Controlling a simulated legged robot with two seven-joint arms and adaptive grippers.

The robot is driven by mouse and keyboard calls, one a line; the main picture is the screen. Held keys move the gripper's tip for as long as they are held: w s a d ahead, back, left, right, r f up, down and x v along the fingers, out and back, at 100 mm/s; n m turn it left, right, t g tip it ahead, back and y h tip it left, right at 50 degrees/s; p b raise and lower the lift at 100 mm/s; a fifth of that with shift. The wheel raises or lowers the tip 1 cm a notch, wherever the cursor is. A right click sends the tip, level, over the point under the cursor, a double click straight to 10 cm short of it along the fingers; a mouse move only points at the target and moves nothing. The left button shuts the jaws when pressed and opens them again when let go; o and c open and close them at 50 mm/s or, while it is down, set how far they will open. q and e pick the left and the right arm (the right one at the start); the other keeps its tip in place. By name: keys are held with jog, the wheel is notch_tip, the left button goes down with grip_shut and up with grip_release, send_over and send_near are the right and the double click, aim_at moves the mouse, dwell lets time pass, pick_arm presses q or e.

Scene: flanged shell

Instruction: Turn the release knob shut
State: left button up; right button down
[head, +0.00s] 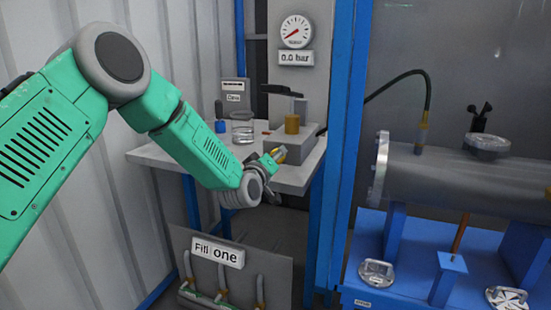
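A grey hand pump block (305,145) stands on the white side table, with a brass cylinder (292,124) and a dark handle (281,91) on top. A small brass-yellow piece (278,155) shows low at the block's front left and looks like the release knob. My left gripper (271,171) reaches in from the left, right at this piece. Its dark fingers are small and overlap the piece, so I cannot tell whether they close on it or only lie beside it. How far the knob is turned cannot be seen. My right gripper is out of view.
A gauge (296,31) above a "0.0 bar" label hangs behind the table (160,155). A glass beaker (242,127) and a blue item (220,127) stand near the pump. A blue post (350,140) separates this from the grey flanged shell (460,182) on blue supports.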

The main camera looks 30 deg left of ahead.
pick_arm(q)
jog(key=m+p, duration=0.3)
jog(key=m, duration=0.1)
jog(key=shift+d+m, duration=0.1)
jog(key=shift+m, duration=0.2)
jog(key=m+p, duration=0.2)
jog(key=m, duration=0.3)
jog(key=shift+d+m+p, duration=0.1)
jog(key=shift+m+p, duration=0.2)
jog(key=m, duration=0.3)
jog(key=shift+d+f+p, duration=0.1)
jog(key=shift+f+p, duration=0.05)
jog(key=shift+p, duration=0.25)
jog(key=shift+f+m, duration=0.15)
jog(key=shift+m, duration=2.05)
jog(key=shift+s+d, duration=0.1)
jog(key=o, duration=0.9)
jog(key=shift+c, duration=0.2)
